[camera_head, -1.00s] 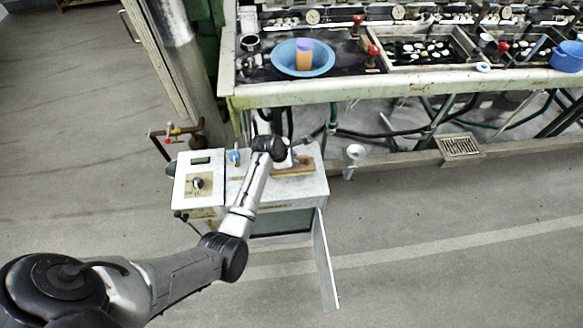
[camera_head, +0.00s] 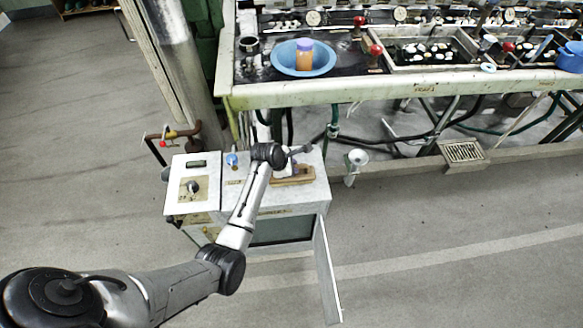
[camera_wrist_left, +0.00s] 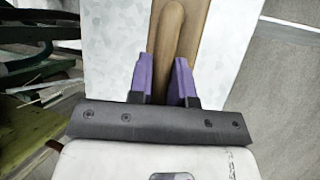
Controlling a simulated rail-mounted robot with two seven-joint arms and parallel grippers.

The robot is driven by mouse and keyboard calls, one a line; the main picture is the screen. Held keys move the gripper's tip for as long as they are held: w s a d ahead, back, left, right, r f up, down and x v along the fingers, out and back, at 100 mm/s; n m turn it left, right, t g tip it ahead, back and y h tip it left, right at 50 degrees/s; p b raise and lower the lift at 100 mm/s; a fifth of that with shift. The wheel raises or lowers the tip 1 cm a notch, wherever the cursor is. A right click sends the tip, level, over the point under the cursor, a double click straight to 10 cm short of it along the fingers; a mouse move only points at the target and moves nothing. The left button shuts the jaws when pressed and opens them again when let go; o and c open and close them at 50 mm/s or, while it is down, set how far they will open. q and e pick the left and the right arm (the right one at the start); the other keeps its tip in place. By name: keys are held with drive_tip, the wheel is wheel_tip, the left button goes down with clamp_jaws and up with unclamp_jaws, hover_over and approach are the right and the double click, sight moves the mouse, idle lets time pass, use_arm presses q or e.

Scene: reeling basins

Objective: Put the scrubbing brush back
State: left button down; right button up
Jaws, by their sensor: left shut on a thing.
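The scrubbing brush (camera_head: 296,176) shows as a brown wooden piece over the right part of the grey cabinet top (camera_head: 310,195). In the left wrist view its wooden handle (camera_wrist_left: 172,30) runs away from me above the pale metal top. My left gripper (camera_head: 285,163) is over the cabinet; in the wrist view its purple fingers (camera_wrist_left: 162,82) are shut on the handle, one on each side. The bristles are hidden. I cannot tell whether the brush touches the cabinet top. My right gripper is not in view.
A control box (camera_head: 194,185) with a knob stands at the cabinet's left, and an open door panel (camera_head: 328,270) sticks out in front. Behind is the long basin bench (camera_head: 400,90) with a blue bowl (camera_head: 325,62) holding an orange jar.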

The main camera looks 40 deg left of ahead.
use_arm(q)
drive_tip(key=c, duration=1.2)
unclamp_jaws()
drive_tip(key=shift+f, duration=0.1)
drive_tip(key=shift+o, duration=0.7)
drive_tip(key=p+v, duration=0.5)
drive_tip(key=v, duration=0.7)
drive_tip(key=s+d+m+g, duration=0.1)
drive_tip(key=s+d+m, duration=0.4)
drive_tip(key=s+m, duration=0.4)
drive_tip(key=s+d+m+y, duration=0.1)
drive_tip(key=s+d+m, duration=0.5)
drive_tip(key=s+m, duration=0.4)
drive_tip(key=s+d+f+m+g, duration=0.1)
drive_tip(key=s+d+m, duration=0.4)
drive_tip(key=s+m, duration=0.4)
drive_tip(key=s, duration=0.2)
drive_tip(key=shift+s+m+g, duration=0.25)
drive_tip(key=shift+m+g, duration=0.05)
drive_tip(key=shift+d, duration=0.15)
